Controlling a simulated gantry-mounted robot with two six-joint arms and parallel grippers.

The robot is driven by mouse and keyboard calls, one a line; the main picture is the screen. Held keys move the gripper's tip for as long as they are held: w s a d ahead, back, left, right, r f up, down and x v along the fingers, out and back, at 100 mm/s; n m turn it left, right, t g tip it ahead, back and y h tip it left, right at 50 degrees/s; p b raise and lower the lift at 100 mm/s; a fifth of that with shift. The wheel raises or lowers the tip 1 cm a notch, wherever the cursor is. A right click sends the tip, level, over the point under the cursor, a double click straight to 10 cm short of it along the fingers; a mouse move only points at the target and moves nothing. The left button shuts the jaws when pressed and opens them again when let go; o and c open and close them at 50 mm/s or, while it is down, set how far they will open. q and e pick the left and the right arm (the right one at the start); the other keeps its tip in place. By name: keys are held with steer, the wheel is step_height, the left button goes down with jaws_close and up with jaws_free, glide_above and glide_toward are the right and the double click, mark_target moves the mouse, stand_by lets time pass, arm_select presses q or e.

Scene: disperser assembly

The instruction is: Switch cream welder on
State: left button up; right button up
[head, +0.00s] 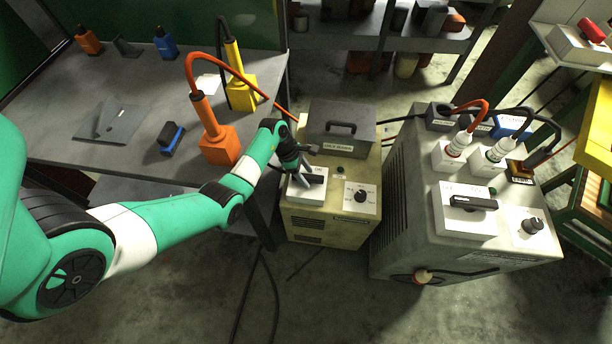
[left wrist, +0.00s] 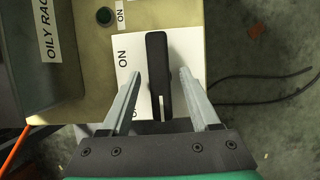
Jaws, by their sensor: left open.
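The cream welder (head: 331,229) stands on the floor in the middle of the head view. A white plate (head: 304,193) on its top carries a black switch handle (head: 315,180); the handle also shows in the left wrist view (left wrist: 157,60). The plate is marked "ON" on one side. My left gripper (head: 301,177) is over the plate at the handle. In the left wrist view its fingers (left wrist: 160,76) are open, one on each side of the handle, with gaps visible between them and it. My right gripper is not in view.
A dial (head: 361,196) and a small green lamp or button (head: 340,170) are on the welder's top, with a dark box (head: 341,123) behind. A larger grey machine (head: 395,180) stands at right. A grey workbench (head: 60,128) with orange and yellow tools is at left.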

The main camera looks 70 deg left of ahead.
arm_select(q)
jaws_close()
